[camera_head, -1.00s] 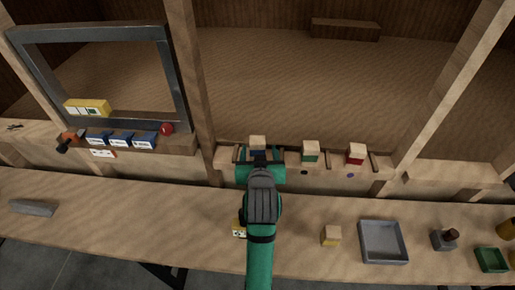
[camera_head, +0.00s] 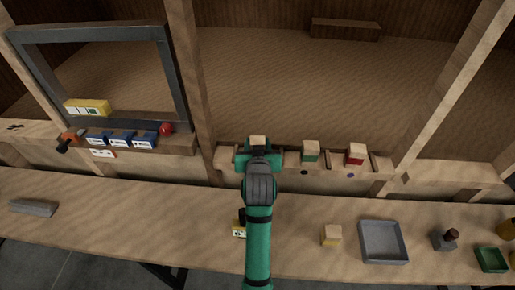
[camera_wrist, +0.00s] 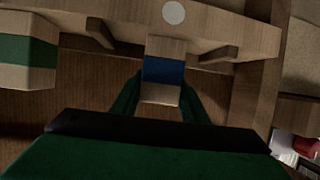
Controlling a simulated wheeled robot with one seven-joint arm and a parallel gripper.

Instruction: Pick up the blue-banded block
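The blue-banded block (camera_wrist: 163,71) is pale wood with a blue band and stands upright on a narrow wooden ledge. Its pale top (camera_head: 258,141) shows in the head view, and the rest is hidden behind my gripper (camera_head: 257,150). In the wrist view, the green fingers of my gripper (camera_wrist: 163,92) lie close along both sides of the block, with no clear gap. They look shut on it. The block appears to be still at its place on the ledge.
A green-banded block (camera_head: 310,151) and a red-banded block (camera_head: 355,154) stand to the right on the ledge (camera_head: 333,160), between small wooden dividers. Below, the bench holds a loose wooden block (camera_head: 331,235) and a grey tray (camera_head: 383,242). A wooden post (camera_head: 192,90) rises to the left.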

